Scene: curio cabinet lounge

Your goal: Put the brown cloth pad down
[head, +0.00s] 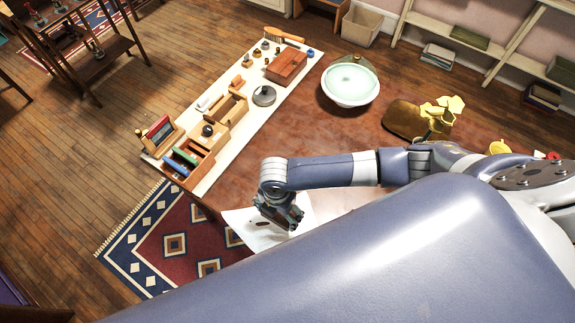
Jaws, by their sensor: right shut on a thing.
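My right gripper (286,217) is low over a white sheet (268,241) at the near edge of the brown table. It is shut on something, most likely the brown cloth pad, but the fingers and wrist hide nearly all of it. A small dark brown patch (262,223) shows just left of the fingers, against the white sheet. I cannot tell whether it is part of the pad or whether the pad touches the sheet. My left gripper is not in view.
A long pale board (222,150) with wooden boxes and small curios runs along the table's left side.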

